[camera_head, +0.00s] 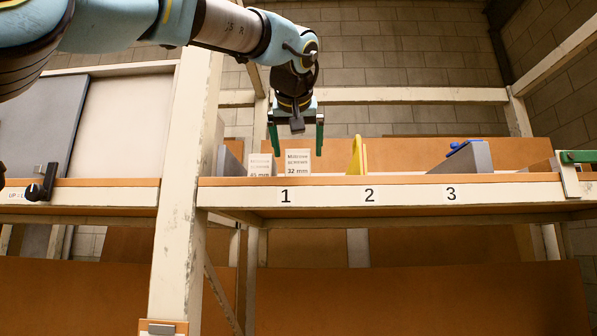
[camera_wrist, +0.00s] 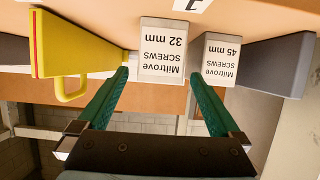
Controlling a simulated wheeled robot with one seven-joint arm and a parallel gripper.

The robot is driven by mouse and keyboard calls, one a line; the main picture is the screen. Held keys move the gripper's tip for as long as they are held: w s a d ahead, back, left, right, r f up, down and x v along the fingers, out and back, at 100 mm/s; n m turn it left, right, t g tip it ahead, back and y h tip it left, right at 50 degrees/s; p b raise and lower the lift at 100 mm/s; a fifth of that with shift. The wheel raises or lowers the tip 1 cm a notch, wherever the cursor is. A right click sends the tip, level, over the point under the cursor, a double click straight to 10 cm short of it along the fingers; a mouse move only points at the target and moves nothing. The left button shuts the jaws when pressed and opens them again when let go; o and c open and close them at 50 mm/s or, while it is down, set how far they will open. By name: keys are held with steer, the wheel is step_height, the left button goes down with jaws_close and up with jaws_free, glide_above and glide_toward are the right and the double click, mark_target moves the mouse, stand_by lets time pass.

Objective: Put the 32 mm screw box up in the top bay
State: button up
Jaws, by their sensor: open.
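The 32 mm screw box (camera_head: 298,163), a pale carton labelled Miltrove screws, stands upright on the shelf above number 1. It shows upside down in the wrist view (camera_wrist: 162,50). My gripper (camera_head: 296,150) is open and empty, pointing down above the shelf near this box. In the wrist view its green fingers (camera_wrist: 158,74) appear on either side of the box; how far they are from it is hard to tell. The similar 45 mm box (camera_head: 260,165) stands close on the left in the head view, and also shows in the wrist view (camera_wrist: 220,62).
A yellow piece (camera_head: 358,156) with a handle stands near number 2. A grey wedge-shaped piece (camera_head: 470,158) with something blue on top stands near number 3. A green-handled clamp (camera_head: 572,172) grips the shelf's right end. A white post (camera_head: 182,200) rises left of the boxes.

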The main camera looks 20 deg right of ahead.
steer(key=shift+b+v, duration=0.5)
steer(key=shift+v, duration=1.85)
